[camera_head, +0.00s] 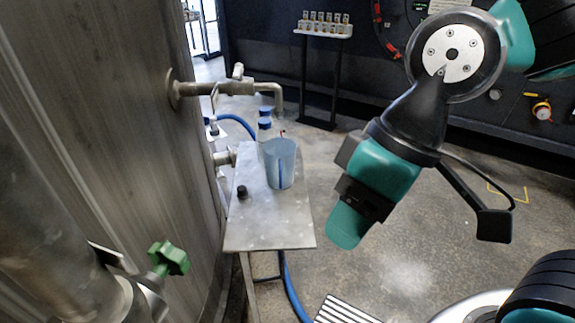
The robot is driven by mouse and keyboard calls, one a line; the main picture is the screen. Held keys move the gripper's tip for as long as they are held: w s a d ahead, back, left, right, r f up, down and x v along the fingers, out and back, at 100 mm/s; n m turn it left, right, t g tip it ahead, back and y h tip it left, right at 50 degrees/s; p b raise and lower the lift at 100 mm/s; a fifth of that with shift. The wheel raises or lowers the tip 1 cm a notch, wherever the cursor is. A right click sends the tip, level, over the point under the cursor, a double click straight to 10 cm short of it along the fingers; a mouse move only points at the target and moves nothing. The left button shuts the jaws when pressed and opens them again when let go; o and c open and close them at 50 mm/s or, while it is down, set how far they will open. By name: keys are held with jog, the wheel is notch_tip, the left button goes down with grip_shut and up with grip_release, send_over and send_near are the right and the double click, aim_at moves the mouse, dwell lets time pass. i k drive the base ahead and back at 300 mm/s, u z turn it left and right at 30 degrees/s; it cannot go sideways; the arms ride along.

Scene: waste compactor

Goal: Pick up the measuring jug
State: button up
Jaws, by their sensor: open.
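The measuring jug (280,165) is a translucent blue vessel standing upright on a small metal table (262,232).
A tap (268,90) reaches over the table's back from a large metal tank (110,110) on the left. A small black knob (242,192) sits left of the jug. Small blue-capped bottles (265,122) stand behind it.

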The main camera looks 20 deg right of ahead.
aim_at(279, 153)
jog(key=z, duration=0.45)
jog(key=k, duration=0.6)
jog(key=z, duration=0.5)
jog(key=i, duration=0.7)
jog(key=u, duration=1.05)
jog(key=i, duration=0.6)
jog(key=u, duration=0.65)
